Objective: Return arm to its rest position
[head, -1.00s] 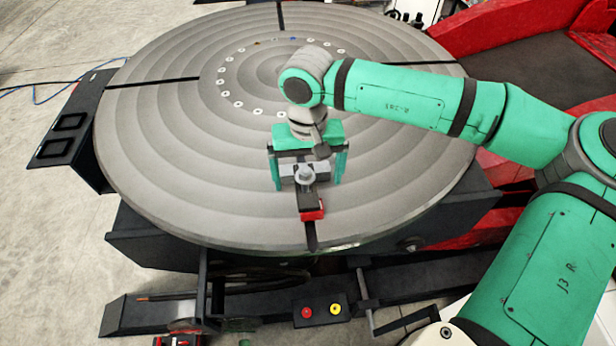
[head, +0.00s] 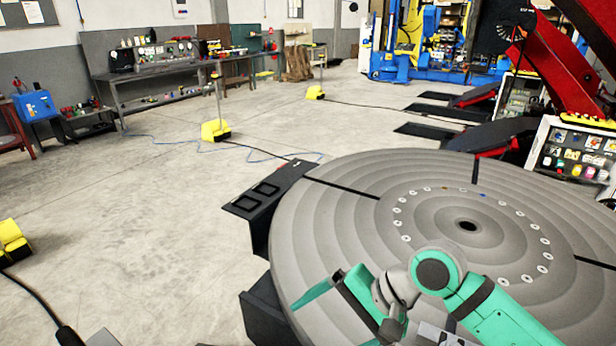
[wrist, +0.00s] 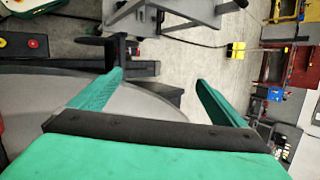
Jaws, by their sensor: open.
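My gripper (head: 328,322) is over the near left part of the round grey turntable (head: 345,215) in the head view. Its green fingers are spread and nothing shows between them. In the wrist view my gripper (wrist: 160,78) also has its fingers wide apart and empty. The turntable's edge (wrist: 60,85) lies beyond the left finger there, and concrete floor shows between and past the fingers. My arm comes in from the lower right of the head view and covers the near part of the turntable, whose front edge is out of frame.
A dark bracket (head: 262,198) juts from the turntable's left side. Open concrete floor (head: 150,230) lies to the left, with yellow-based posts (head: 215,130) and cables on it. A workbench (head: 165,80) stands at the back. Red machinery (head: 565,50) rises at the right.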

